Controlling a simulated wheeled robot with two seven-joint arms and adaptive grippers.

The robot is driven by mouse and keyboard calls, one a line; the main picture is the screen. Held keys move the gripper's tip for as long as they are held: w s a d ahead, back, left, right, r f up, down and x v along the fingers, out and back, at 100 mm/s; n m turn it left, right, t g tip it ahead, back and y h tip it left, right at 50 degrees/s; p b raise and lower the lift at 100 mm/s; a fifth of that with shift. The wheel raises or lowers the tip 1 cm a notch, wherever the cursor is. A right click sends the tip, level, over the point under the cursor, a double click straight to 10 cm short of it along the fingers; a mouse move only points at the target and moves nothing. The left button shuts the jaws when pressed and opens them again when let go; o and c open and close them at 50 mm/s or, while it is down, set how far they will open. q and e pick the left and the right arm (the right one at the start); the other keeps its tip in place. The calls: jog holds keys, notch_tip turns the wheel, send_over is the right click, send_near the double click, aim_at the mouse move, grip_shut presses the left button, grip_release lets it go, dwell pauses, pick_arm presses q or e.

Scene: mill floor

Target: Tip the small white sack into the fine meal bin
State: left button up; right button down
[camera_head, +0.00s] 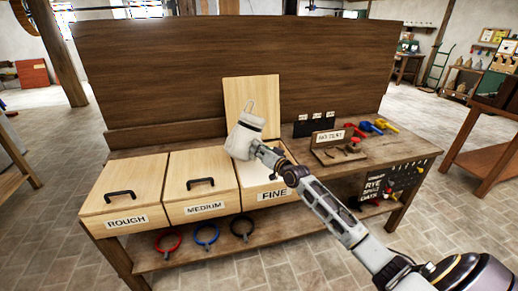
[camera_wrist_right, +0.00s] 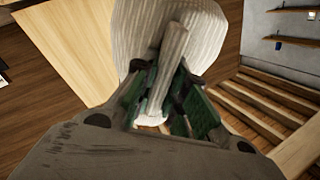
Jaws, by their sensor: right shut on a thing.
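The small white sack (camera_head: 244,135) is held above the fine meal bin (camera_head: 273,194), whose lid (camera_head: 252,98) stands raised behind it. My right gripper (camera_head: 257,148) is shut on the sack. In the right wrist view the sack (camera_wrist_right: 185,30) fills the top middle, with a fold of its cloth between the green-lined fingers of my right gripper (camera_wrist_right: 160,105). The sack looks tilted over the bin opening. A pale surface shows inside the bin, partly hidden by the arm and sack. My left gripper is not in view.
The rough bin (camera_head: 124,192) and medium bin (camera_head: 202,181) are closed, to the left. A tall wooden back panel (camera_head: 180,70) rises behind. Coloured rings hang below.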

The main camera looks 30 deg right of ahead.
jog(key=shift+a+m, duration=0.25)
jog(key=shift+m, duration=0.35)
jog(key=shift+s+a+f+m+p, duration=0.1)
jog(key=shift+a+m+p, duration=0.2)
jog(key=shift+m, duration=0.25)
jog(key=shift+a+f+m+p, duration=0.15)
jog(key=shift+m+p, duration=0.15)
jog(key=shift+m, duration=0.25)
jog(key=shift+a+m+p, duration=0.4)
jog(key=shift+m+p, duration=0.05)
jog(key=shift+m, duration=0.55)
jog(key=shift+d+f+m, duration=0.1)
jog(key=shift+f+m, duration=0.2)
jog(key=shift+m, duration=0.5)
jog(key=m, duration=0.1)
jog(key=f+m, duration=0.1)
jog(key=m, duration=0.1)
jog(key=shift+d+f, duration=0.1)
jog(key=shift+d, duration=0.1)
jog(key=shift+d+f+m, duration=0.1)
jog(key=shift+m, duration=0.4)
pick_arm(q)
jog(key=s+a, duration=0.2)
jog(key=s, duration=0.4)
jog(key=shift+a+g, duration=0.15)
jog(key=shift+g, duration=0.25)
